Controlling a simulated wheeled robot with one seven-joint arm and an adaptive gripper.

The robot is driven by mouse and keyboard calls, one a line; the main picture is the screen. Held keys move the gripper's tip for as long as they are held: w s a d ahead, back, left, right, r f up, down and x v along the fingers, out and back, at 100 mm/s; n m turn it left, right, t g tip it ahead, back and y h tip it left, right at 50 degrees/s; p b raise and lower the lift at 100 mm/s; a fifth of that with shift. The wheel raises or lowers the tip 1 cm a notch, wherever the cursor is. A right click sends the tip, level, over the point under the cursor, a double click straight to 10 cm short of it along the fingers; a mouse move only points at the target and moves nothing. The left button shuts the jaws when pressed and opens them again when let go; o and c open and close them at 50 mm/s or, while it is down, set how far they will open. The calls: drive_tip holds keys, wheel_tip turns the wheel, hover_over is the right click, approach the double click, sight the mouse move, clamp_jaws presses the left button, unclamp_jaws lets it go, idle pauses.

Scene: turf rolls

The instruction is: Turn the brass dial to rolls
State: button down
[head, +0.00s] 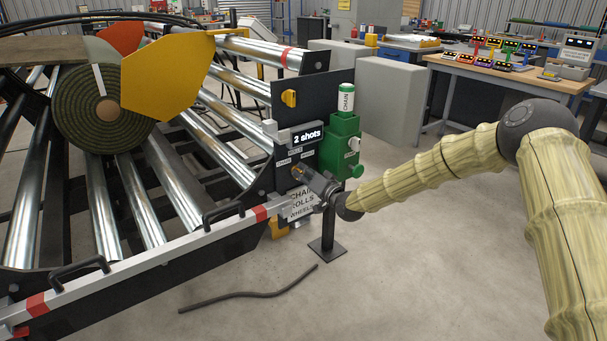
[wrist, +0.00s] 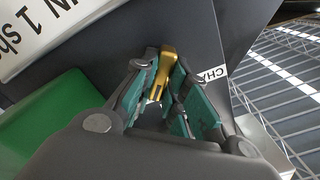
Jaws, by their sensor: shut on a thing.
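The brass dial (head: 296,171) is on the dark control panel at the end of the roller frame, partly hidden by my gripper (head: 314,184). In the wrist view the dial's gold-coloured handle (wrist: 167,64) sits between the fingers of my gripper (wrist: 164,75), which is shut on it. A label beginning "CHA" (wrist: 213,75) is just right of the fingers there. Small white labels surround the dial in the head view, too small to read surely. Which label the dial points to cannot be told.
A "2 shots" display (head: 308,137) sits above the dial. A green box (head: 345,140) with a "CHAIN" canister (head: 346,98) stands close to my gripper. A turf roll (head: 80,120) rests on the rollers. A dark hose (head: 250,292) lies on otherwise clear floor in front.

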drive_tip(key=n, duration=0.3)
drive_tip(key=shift+n, duration=0.3)
drive_tip(key=shift+s+n, duration=0.1)
drive_tip(key=shift+n, duration=2.1)
drive_tip(key=c, duration=1.4)
unclamp_jaws()
drive_tip(key=shift+c, duration=0.2)
drive_tip(key=v, duration=1.2)
